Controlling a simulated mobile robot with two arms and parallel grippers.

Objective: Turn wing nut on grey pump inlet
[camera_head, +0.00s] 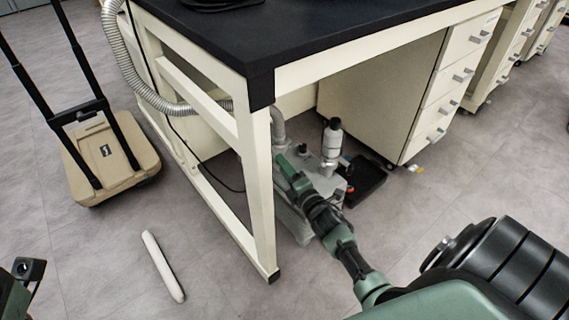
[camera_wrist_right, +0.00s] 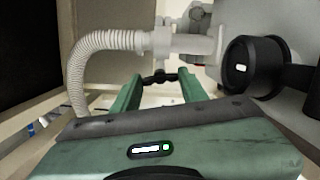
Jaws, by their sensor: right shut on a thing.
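The grey pump (camera_head: 292,221) stands on the floor under the dark-topped bench, partly hidden by my right arm. A ribbed grey hose (camera_wrist_right: 108,42) joins its pale inlet pipe (camera_wrist_right: 193,45) in the wrist view. The black wing nut (camera_wrist_right: 160,77) is below the pipe, between my fingertips. My right gripper (camera_head: 287,168) reaches under the bench beside the pump inlet. It also shows in the wrist view (camera_wrist_right: 160,84), shut on the wing nut. The nut is hidden in the head view. Only a small part of my left arm shows at the lower left, without fingers.
The bench leg (camera_head: 256,190) stands close left of my right gripper. A drawer cabinet (camera_head: 420,92), a beige cart (camera_head: 108,165) and a white rod (camera_head: 162,265) are around.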

